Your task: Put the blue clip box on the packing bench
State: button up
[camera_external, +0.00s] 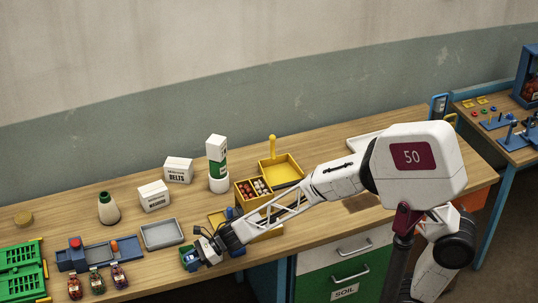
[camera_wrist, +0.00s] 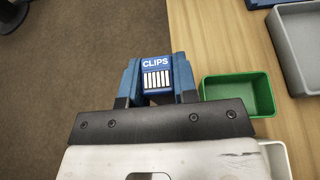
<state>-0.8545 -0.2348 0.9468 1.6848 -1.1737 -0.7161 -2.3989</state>
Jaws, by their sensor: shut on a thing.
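The blue clip box (camera_wrist: 157,73), with a white "CLIPS" label and striped panel, is between the two blue fingers of my gripper (camera_wrist: 158,88) in the wrist view. My gripper is shut on it. In that view the box appears over the brown floor, just left of the wooden bench's edge (camera_wrist: 185,30). In the external view my gripper (camera_external: 196,257) is low at the front edge of the long wooden bench (camera_external: 330,140); the box cannot be told clearly there. A second wooden bench (camera_external: 490,104) with blue legs stands at the right. Neither bench shows a packing label.
A small green tray (camera_wrist: 238,95) is right of my gripper, by a grey tray (camera_external: 162,235). Green crates (camera_external: 20,265), toy cars (camera_external: 97,282), white boxes (camera_external: 154,195), a green-white bottle (camera_external: 217,163) and a yellow divided box (camera_external: 280,170) occupy the long bench.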

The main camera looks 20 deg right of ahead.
jog(key=w+a, duration=0.3)
jog(key=a, duration=0.1)
jog(key=w+a+f, duration=0.1)
jog(key=w+a, duration=0.1)
jog(key=a, duration=0.2)
jog(key=w+a, duration=0.3)
jog(key=a, duration=0.1)
jog(key=shift+w+a+f, duration=0.2)
jog(key=shift+w+a, duration=0.05)
jog(key=shift+w, duration=0.05)
jog(key=shift+f, duration=0.1)
jog(key=shift+f, duration=1.7)
jog(key=shift+f, duration=0.1)
jog(key=o, duration=0.9)
jog(key=shift+d, duration=0.1)
